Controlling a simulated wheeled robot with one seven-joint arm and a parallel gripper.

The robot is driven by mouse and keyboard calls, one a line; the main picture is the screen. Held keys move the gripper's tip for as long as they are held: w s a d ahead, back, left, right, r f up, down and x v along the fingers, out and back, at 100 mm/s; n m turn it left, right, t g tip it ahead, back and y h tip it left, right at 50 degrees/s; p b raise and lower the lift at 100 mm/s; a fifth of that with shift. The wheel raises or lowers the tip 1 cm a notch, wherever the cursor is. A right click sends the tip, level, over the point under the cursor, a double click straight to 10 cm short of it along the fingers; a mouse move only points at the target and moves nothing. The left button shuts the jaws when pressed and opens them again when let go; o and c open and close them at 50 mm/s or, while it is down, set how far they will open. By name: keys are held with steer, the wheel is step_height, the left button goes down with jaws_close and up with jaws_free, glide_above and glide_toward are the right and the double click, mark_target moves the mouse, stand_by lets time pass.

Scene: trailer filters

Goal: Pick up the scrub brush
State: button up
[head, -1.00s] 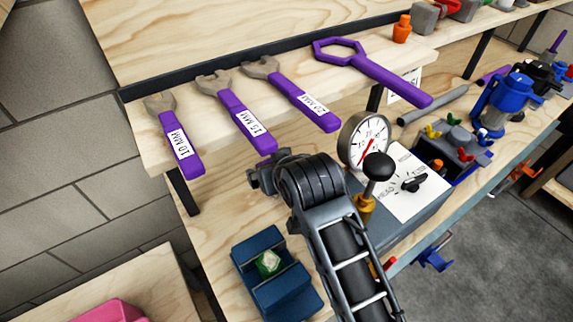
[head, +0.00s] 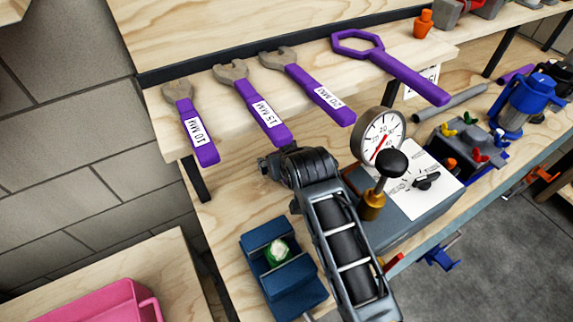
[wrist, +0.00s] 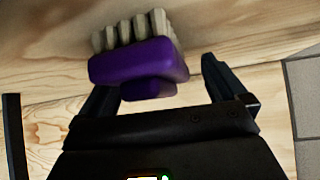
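The scrub brush (wrist: 140,62) shows in the wrist view, with a purple body and handle and pale bristle tufts along its far side. My gripper (wrist: 157,78) is open, with one dark finger to the left of the brush handle and one to the right. There is a visible gap on the right side; the left finger is partly hidden behind the brush, so I cannot tell if it touches. In the head view I cannot make out the brush or the fingertips; my arm reaches under the shelf and its wrist hides that spot.
Above my arm is a wooden shelf (head: 235,117) with several purple-handled wrenches. A gauge (head: 384,134) and a grey box with a black-knobbed lever (head: 391,163) stand close right of my arm. A blue block (head: 300,283) sits left of it. A pink bin (head: 95,303) is lower left.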

steer(key=c, duration=1.2)
steer(key=shift+c, duration=0.2)
steer(key=shift+r, duration=0.15)
